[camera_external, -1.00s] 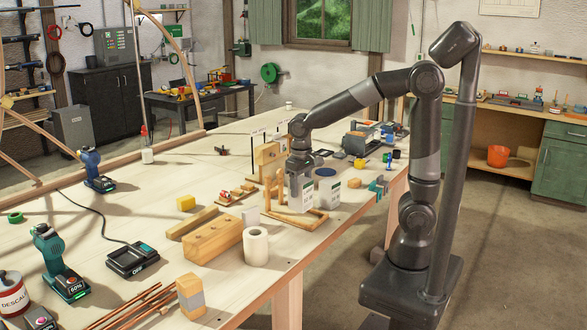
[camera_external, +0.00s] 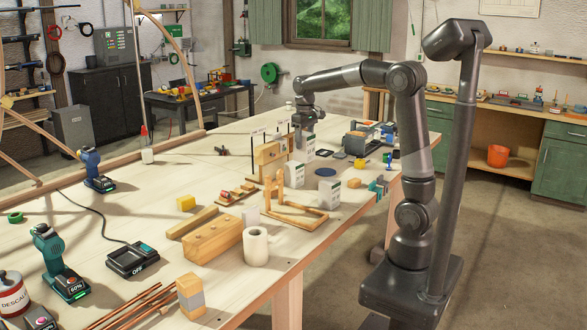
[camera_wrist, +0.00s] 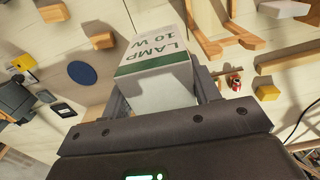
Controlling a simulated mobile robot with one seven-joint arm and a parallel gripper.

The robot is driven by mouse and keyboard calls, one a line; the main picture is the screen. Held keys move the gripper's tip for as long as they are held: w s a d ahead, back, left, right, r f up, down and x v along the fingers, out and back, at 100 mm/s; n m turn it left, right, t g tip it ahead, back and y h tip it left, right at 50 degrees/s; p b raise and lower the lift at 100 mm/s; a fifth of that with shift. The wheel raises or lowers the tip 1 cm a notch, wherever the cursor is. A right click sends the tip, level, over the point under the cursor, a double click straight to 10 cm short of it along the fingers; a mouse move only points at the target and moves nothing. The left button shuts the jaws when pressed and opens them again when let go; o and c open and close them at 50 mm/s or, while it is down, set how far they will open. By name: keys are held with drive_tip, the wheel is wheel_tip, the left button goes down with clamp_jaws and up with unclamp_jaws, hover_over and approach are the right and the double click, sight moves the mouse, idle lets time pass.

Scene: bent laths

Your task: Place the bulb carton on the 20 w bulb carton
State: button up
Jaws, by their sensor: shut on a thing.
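My gripper (camera_external: 306,122) is shut on a white and green carton (camera_external: 306,148), at the far side of the wooden stand. In the wrist view the held carton (camera_wrist: 160,62) fills the space between the fingers, and its label reads "LAMP 10 W". The two cartons are apart. I cannot make out the second carton in the wrist view; the held one probably hides it.
A grey machine (camera_external: 358,142) stands right.

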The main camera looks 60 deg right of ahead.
drive_tip(key=w+d+r, duration=0.2)
drive_tip(key=d, duration=0.7)
drive_tip(key=w+d+r, duration=0.2)
drive_tip(key=d, duration=0.7)
drive_tip(key=shift+w+a+f, duration=1.25)
drive_tip(key=shift+a+f, duration=0.1)
drive_tip(key=shift+f, duration=0.4)
drive_tip(key=shift+w+a+f, duration=1.3)
drive_tip(key=shift+a+f, duration=0.05)
drive_tip(key=shift+f, duration=0.45)
drive_tip(key=shift+w+a+f, duration=1.25)
drive_tip(key=shift+a+f, duration=0.1)
drive_tip(key=shift+f, duration=0.4)
drive_tip(key=shift+f, duration=0.2)
drive_tip(key=o, duration=1)
